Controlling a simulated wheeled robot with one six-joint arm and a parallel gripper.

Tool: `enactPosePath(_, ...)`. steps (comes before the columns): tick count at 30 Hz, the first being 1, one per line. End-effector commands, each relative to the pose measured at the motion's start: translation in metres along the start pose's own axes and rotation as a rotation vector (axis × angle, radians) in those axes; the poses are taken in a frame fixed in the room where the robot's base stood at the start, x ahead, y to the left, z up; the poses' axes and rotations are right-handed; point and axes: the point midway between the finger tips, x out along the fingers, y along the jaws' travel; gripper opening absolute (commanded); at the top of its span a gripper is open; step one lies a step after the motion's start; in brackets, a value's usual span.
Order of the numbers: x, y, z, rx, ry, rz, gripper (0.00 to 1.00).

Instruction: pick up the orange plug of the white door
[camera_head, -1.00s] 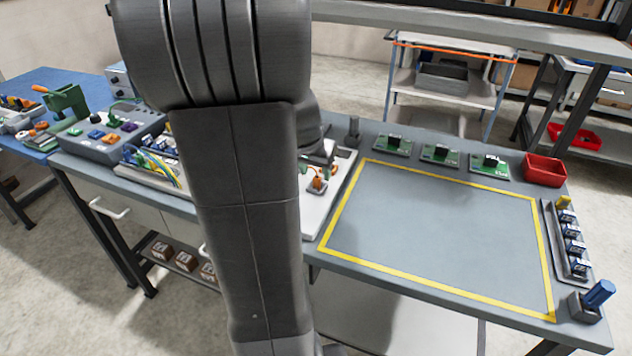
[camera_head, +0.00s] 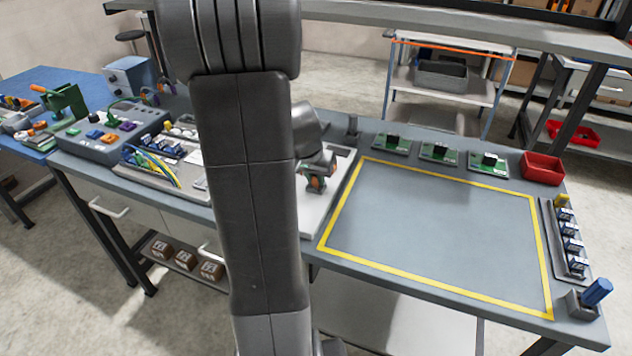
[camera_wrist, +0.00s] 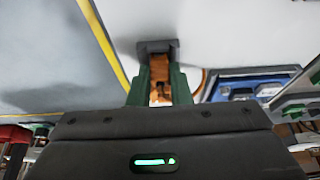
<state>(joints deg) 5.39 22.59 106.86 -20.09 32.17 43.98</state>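The orange plug (camera_wrist: 160,70) is between my gripper's green fingers in the wrist view, with no clear gap on either side. A dark grey block (camera_wrist: 157,47) shows at its far end. My gripper (camera_wrist: 161,84) looks shut on the plug. In the head view the plug (camera_head: 316,183) shows small under my gripper (camera_head: 317,171), low over the white door (camera_head: 309,217). My arm hides part of the door. An orange cord curves beside the plug in the wrist view. I cannot tell whether the plug touches the door.
A yellow-framed clear area (camera_head: 430,230) lies right of the door. Several green boards stand behind it, with a red bin (camera_head: 542,169) at the back right. A rack of blue-and-white parts (camera_head: 568,240) stands at the right edge. A grey control box (camera_head: 105,138) stands at left.

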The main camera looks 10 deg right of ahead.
Motion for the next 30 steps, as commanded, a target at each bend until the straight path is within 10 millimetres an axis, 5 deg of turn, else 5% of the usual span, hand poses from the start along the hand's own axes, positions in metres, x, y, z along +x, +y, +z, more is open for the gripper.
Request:
enactPosePath(13, -0.007, 0.000, -0.004, 0.001, 0.002, 0.000, 0.00)
enactPosePath(24, -0.071, -0.001, -0.030, 0.002, 0.004, -0.002, 0.00)
enactPosePath(30, -0.090, 0.000, -0.038, 0.000, 0.001, 0.000, 0.00)
